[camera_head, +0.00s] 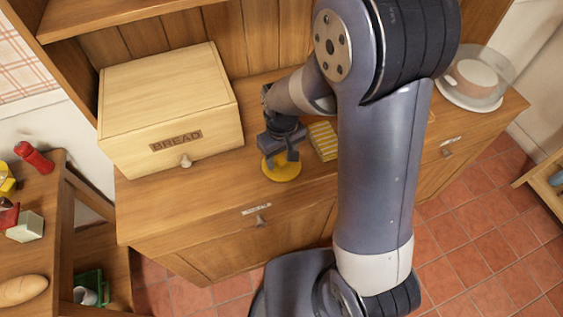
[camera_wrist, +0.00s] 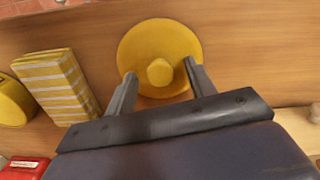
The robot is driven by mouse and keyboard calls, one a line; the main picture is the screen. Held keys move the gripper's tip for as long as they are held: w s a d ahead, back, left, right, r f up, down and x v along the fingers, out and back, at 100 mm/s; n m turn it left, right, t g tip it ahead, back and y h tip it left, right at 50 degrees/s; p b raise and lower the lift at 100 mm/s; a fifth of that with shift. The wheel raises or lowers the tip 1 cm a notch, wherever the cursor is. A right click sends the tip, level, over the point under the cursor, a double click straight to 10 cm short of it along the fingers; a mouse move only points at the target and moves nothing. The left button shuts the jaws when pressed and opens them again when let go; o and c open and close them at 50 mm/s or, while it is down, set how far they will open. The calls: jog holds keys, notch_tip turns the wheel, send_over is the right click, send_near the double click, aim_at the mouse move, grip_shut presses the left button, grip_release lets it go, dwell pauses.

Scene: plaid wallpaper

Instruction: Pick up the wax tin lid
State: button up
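A round yellow lid with a raised yellow knob in its middle lies on the wooden sideboard top; the wax tin lid (camera_wrist: 135,48) fills the upper middle of the wrist view. In the head view the lid (camera_head: 283,173) is near the front edge, partly covered by my gripper. My gripper (camera_wrist: 160,70) is open, its two fingers on either side of the knob with a gap to each. In the head view my gripper (camera_head: 279,158) is right over the lid. Whether the fingertips touch the lid's surface cannot be told.
A yellow-and-white striped packet (camera_head: 323,140) lies close beside the lid, also in the wrist view (camera_wrist: 55,85). A yellow round thing (camera_wrist: 10,100) and a red box (camera_wrist: 22,168) show at its left. A bread box (camera_head: 165,110) stands left; a domed cake dish (camera_head: 468,98) stands right.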

jog(key=c, duration=1)
jog(key=shift+c, duration=0.2)
jog(key=shift+r, duration=0.1)
